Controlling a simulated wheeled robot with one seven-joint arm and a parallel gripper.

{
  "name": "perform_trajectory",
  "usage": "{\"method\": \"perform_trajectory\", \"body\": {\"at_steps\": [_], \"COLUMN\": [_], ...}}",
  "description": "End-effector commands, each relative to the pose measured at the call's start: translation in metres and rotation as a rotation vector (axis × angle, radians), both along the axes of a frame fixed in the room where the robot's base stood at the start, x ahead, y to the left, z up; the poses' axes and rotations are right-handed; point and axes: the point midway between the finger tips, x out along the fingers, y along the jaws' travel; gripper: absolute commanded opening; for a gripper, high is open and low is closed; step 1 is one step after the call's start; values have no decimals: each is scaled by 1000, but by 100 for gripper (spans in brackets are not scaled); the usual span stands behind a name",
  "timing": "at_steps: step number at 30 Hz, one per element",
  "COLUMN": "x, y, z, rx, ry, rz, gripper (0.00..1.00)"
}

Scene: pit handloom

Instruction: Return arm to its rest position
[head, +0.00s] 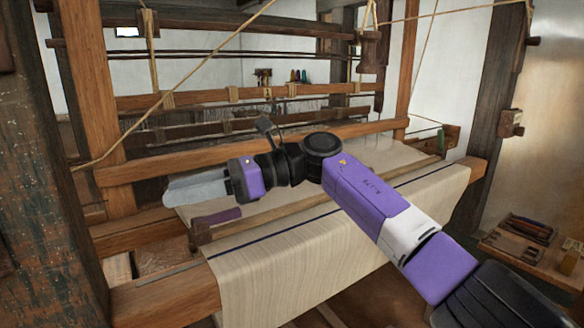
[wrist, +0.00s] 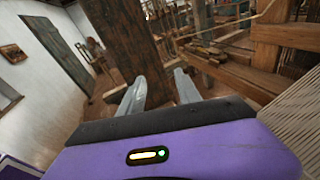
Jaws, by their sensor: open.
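My purple and black arm stretches from the lower right of the head view to the left across the loom. My gripper (head: 195,188) is at its left end, above the left part of the woven cloth (head: 300,262). The wrist view shows the two grey fingers of my gripper (wrist: 160,92) apart, with nothing between them. They point toward a dark wooden post (wrist: 130,40). Beyond them are the floor and part of the loom frame.
The loom's wooden frame (head: 90,80) rises around the arm. A front beam (head: 160,297) carries the cloth. A thick dark post (head: 40,180) stands at the left. A tool tray (head: 525,228) is at the right. A slanting cord (head: 180,80) crosses above the gripper.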

Motion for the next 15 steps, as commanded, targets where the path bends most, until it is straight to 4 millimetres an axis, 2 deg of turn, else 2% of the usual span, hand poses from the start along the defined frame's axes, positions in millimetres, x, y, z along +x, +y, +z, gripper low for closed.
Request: {"method": "perform_trajectory", "body": {"at_steps": [3,8,11,15], "x": [-14,-34,-44,-54], "y": [16,27,23,7], "z": [1,4,3,-1], "rx": [102,269,383,529], "ry": [147,416,608,869], "rz": [-13,-23,-24,-16], "gripper": [40,40,40,40]}}
